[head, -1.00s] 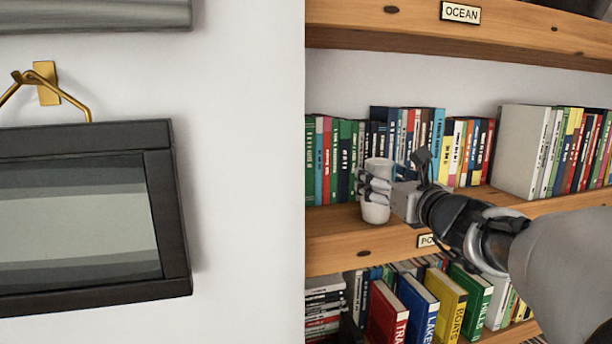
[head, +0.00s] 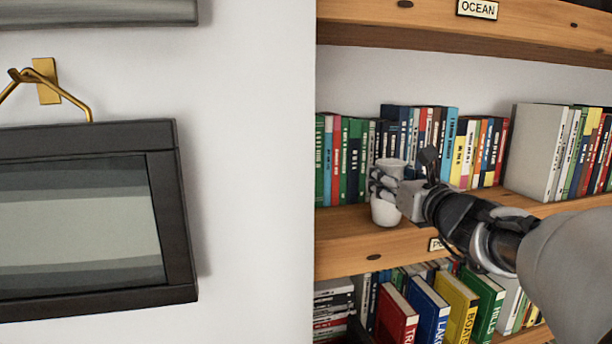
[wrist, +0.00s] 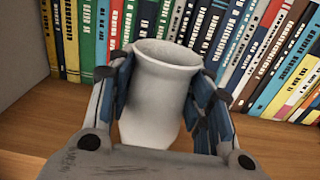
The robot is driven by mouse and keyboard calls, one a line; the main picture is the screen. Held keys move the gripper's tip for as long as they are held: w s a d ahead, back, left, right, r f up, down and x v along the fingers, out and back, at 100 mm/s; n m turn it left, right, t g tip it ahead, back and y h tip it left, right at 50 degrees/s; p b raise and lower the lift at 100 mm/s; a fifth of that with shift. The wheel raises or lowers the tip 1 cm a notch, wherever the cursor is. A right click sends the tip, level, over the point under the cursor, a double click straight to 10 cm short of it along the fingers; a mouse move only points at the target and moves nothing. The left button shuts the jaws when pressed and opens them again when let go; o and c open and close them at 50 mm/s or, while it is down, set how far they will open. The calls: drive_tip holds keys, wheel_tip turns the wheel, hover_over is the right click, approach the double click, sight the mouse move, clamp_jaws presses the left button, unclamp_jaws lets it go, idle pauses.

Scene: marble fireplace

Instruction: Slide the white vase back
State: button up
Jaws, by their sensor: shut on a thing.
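The white vase (head: 386,211) stands upright on the middle wooden shelf (head: 345,243), near its front edge and in front of a row of books. It also shows in the wrist view (wrist: 158,100), with its open mouth towards the books. My gripper (head: 384,183) reaches in from the right and is shut on the vase, a finger on each side of its body. In the wrist view the fingers (wrist: 160,98) touch both sides of the vase. The lower part of the vase is partly hidden by my gripper there.
Books (head: 345,160) stand behind the vase, with a little bare shelf between. A large pale book (head: 533,150) stands further right. The shelf above carries an OCEAN label (head: 477,9). More books (head: 430,308) fill the shelf below. A dark picture frame (head: 85,215) hangs on the left wall.

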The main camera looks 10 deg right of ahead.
drive_tip(key=c, duration=0.5)
drive_tip(key=shift+w+a+f+b, duration=0.1)
drive_tip(key=shift+w+b, duration=0.1)
drive_tip(key=shift+w, duration=0.9)
drive_tip(key=shift+w+d+f+b, duration=0.1)
drive_tip(key=shift+w+f+b, duration=0.05)
drive_tip(key=shift+w, duration=0.9)
drive_tip(key=shift+w+a+f+b, duration=0.1)
drive_tip(key=shift+w+b, duration=0.1)
drive_tip(key=shift+w, duration=0.9)
drive_tip(key=o, duration=1.2)
drive_tip(key=shift+w, duration=0.2)
drive_tip(key=shift+o, duration=0.8)
drive_tip(key=shift+s+r, duration=0.15)
drive_tip(key=shift+r, duration=0.05)
